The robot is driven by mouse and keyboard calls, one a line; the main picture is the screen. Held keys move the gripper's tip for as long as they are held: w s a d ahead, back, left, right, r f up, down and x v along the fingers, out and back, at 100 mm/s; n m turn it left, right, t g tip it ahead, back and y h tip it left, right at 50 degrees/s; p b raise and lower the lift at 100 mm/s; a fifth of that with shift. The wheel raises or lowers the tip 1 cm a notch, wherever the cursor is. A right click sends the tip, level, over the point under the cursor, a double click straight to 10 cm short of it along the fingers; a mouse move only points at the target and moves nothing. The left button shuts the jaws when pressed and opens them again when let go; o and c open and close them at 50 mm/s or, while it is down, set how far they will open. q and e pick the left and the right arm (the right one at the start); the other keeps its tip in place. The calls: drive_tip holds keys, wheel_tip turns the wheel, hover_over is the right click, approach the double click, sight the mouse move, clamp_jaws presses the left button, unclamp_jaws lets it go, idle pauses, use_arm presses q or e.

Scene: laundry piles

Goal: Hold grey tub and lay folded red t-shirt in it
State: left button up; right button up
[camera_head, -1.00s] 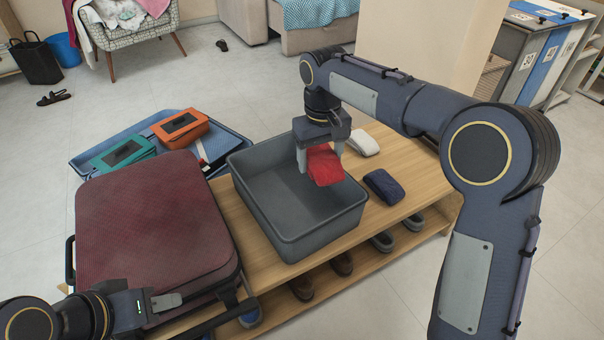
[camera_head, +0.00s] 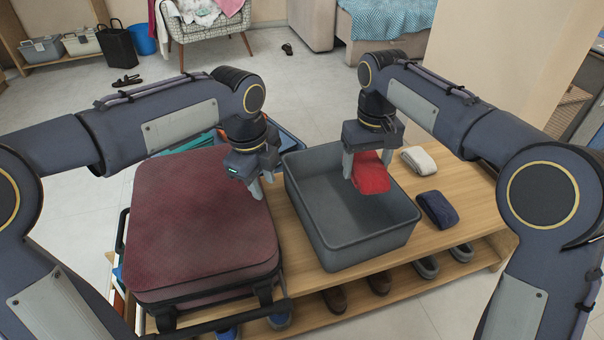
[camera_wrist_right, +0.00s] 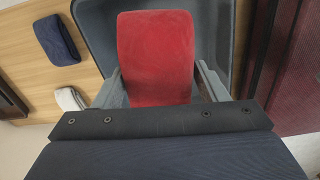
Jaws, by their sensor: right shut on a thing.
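The grey tub (camera_head: 385,246) stands on a wooden bench, its inside empty as far as I see. My right gripper (camera_head: 368,162) is shut on the folded red t-shirt (camera_head: 372,179) and holds it over the tub's far right part. In the right wrist view the red t-shirt (camera_wrist_right: 156,58) sits between the fingers, with the tub's wall (camera_wrist_right: 95,25) around it. My left gripper (camera_head: 262,186) points down just left of the tub's left rim, above the suitcase's right edge. Its fingers look apart with nothing between them.
A dark red suitcase (camera_head: 200,225) lies left of the tub. A white folded cloth (camera_head: 419,160) and a navy folded cloth (camera_head: 437,210) lie on the bench (camera_head: 462,188) to the right. Shoes (camera_head: 378,284) stand on the lower shelf. A blue tray (camera_head: 291,138) is behind.

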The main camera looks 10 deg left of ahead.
use_arm(q)
drive_tip(key=w+d+f+m, duration=0.1)
drive_tip(key=w+d+m, duration=0.1)
drive_tip(key=w+d+f+m, duration=0.2)
drive_tip(key=m, duration=0.1)
drive_tip(key=w+d+f+m+g, duration=0.1)
drive_tip(key=w+d+m, duration=0.2)
drive_tip(key=shift+w+f+y, duration=0.1)
drive_tip(key=shift+f+y, duration=0.2)
drive_tip(key=shift+f, duration=0.1)
hover_over(303, 226)
wheel_tip(303, 226, down, 12)
drive_tip(key=shift+w+r, duration=0.1)
drive_tip(key=shift+r, duration=0.05)
clamp_jaws()
